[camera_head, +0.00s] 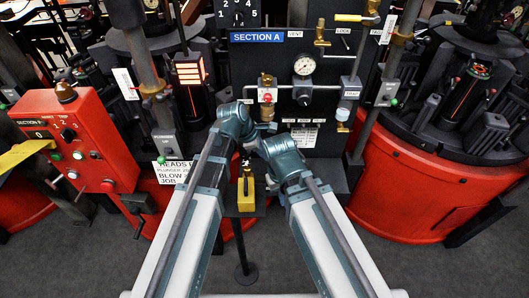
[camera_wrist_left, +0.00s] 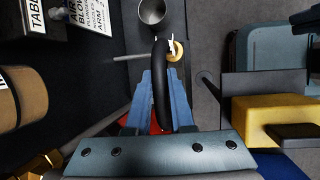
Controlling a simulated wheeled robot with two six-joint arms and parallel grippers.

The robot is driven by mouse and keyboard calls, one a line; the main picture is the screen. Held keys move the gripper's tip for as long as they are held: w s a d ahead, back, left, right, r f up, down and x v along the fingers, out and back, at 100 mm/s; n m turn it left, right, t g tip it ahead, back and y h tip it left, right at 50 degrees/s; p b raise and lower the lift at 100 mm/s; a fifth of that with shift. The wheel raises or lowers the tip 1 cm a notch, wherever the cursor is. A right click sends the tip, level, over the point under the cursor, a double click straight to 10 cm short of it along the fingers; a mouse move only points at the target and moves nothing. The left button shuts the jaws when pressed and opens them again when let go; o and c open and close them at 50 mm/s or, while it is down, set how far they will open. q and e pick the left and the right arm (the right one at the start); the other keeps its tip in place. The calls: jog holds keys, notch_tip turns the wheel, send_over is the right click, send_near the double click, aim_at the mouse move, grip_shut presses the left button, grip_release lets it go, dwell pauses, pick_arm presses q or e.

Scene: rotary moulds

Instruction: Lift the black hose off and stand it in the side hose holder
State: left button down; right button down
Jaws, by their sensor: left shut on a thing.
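The black hose (camera_wrist_left: 161,80) stands between the two blue fingers of my left gripper (camera_wrist_left: 162,108) in the left wrist view. The fingers are shut on it. The hose curves over at its top, beside a small white piece and a brass ring (camera_wrist_left: 178,51). A grey metal cup (camera_wrist_left: 152,11) is just beyond the hose top; I cannot tell whether it is the hose holder. In the head view both my arms reach to the middle, below the Section A panel. The hose is not clear there. My right gripper is hidden behind its own wrist.
A yellow block (camera_head: 246,194) stands on a post between my arms. The Section A panel (camera_head: 292,88) with its gauge and pipes is close ahead. A red control box (camera_head: 78,140) is at left, and a red round mould base (camera_head: 405,190) at right. Grey floor is open in front.

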pick_arm(q)
notch_tip(320, 180, up, 8)
jog(key=p, duration=0.6)
jog(key=shift+f+p, duration=0.2)
jog(key=shift+p, duration=0.1)
